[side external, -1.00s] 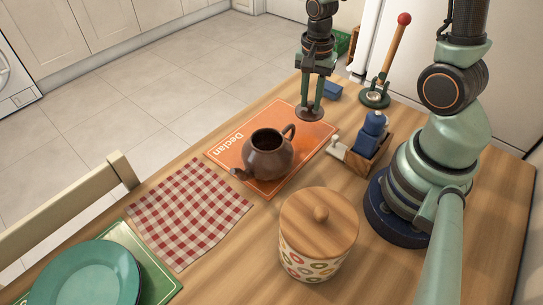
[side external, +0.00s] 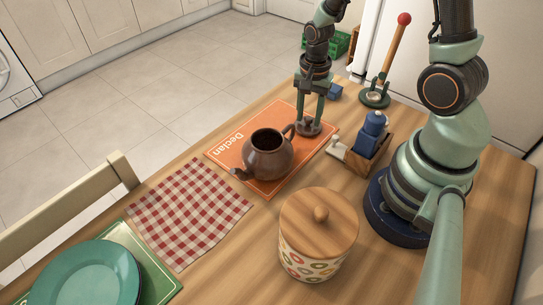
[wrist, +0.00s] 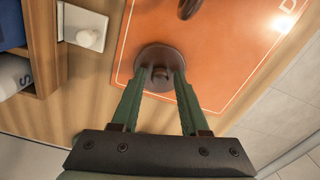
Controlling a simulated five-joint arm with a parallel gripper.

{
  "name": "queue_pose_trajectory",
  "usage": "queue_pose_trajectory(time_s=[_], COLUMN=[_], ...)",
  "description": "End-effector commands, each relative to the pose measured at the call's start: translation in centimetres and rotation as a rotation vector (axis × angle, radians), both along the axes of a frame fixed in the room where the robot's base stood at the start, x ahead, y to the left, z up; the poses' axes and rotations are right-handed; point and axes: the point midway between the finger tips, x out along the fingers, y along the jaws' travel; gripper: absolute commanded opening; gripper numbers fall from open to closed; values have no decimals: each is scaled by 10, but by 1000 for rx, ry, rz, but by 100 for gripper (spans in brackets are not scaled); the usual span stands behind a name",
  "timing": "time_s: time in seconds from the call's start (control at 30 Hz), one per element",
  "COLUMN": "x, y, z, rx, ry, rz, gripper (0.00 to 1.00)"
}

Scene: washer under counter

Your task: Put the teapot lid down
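The brown teapot (side external: 267,156) stands upright on the orange placemat (side external: 232,157), its top uncovered. The round brown teapot lid (side external: 309,130) lies knob up at the mat's far right part, beside the teapot handle. In the wrist view the lid (wrist: 158,54) lies flat near the mat's edge, apart from a dark piece of the teapot (wrist: 188,8). My gripper (side external: 311,119) points down over the lid. Its fingers (wrist: 160,76) stand on either side of the knob, with small gaps showing, so it looks open. The lid's contact with the mat is partly hidden.
A wooden caddy (side external: 350,161) with a blue bottle (side external: 372,130) stands right of the lid. A patterned jar (side external: 318,250) with a wooden top is in front. A red-knobbed upright handle (side external: 396,47) stands behind. The checked cloth (side external: 190,210) lies left.

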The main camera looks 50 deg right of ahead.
Motion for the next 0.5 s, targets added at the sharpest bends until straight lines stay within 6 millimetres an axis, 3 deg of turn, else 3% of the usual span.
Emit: queue_pose_trajectory(time_s=[0.33, 0.5], x=[0, 1], y=[0, 0], z=[1, 11], rx=[0, -1], ry=[0, -3], rz=[0, 0], gripper=[57, 57])
